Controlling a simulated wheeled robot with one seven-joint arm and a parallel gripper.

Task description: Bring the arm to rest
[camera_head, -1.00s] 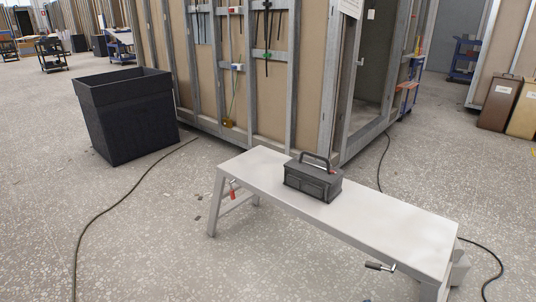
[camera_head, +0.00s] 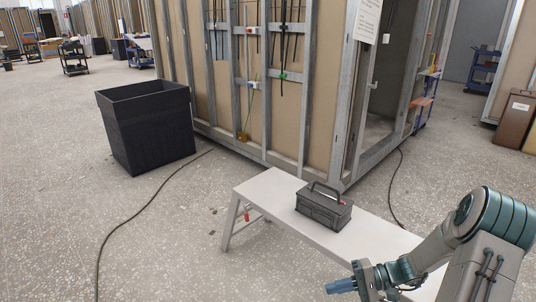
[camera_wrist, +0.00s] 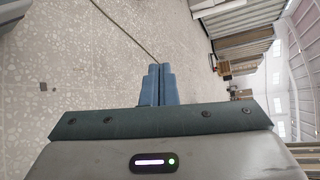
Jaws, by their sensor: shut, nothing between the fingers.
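My gripper (camera_head: 341,286) shows at the bottom right of the head view, at the end of my bent grey and teal arm. It is in front of the white bench, low in the picture, and points left. In the wrist view its blue fingers (camera_wrist: 157,84) lie side by side, shut and empty, with floor and a cable beyond them. The rest of my arm covers the right end of the bench in the head view.
A white bench (camera_head: 266,190) carries a dark toolbox (camera_head: 324,209) with a handle. A black bin (camera_head: 149,128) stands left on speckled floor. A framed pod wall (camera_head: 300,90) rises behind the bench. A dark cable (camera_head: 122,232) runs across the open floor at left.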

